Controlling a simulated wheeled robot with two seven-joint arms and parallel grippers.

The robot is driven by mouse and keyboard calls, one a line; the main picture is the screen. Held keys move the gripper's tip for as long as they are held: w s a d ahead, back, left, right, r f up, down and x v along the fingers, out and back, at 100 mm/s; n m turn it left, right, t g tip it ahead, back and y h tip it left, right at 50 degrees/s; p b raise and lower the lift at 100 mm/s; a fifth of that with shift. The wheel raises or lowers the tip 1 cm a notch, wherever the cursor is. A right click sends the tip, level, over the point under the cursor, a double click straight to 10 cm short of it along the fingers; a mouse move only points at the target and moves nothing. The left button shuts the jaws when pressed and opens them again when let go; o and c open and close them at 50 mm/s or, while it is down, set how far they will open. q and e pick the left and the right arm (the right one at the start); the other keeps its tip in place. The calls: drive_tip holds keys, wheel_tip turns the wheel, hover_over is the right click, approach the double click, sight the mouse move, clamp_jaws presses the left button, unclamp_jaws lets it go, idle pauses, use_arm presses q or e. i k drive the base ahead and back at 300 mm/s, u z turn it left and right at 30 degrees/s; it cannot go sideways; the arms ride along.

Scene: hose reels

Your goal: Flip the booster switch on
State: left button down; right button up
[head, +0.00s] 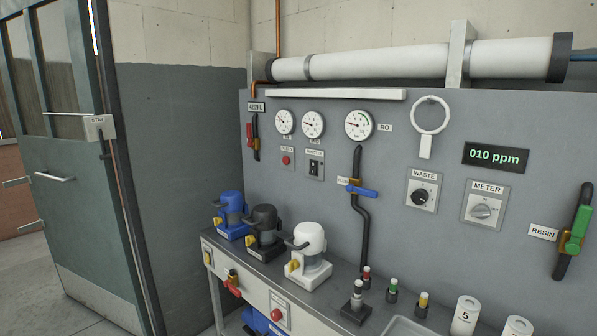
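Neither of my grippers shows in the head view, and nothing touches or covers the switch.
Three pressure gauges (313,124) sit above the switch. A black pipe with a blue-handled valve (361,190) runs down to its right. Below, blue, black and white pump units (310,258) stand on a bench. A green door (75,190) stands at left.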

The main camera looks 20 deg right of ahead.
sight(313, 164)
drive_tip(key=i, duration=1.35)
drive_tip(key=z, duration=2.15)
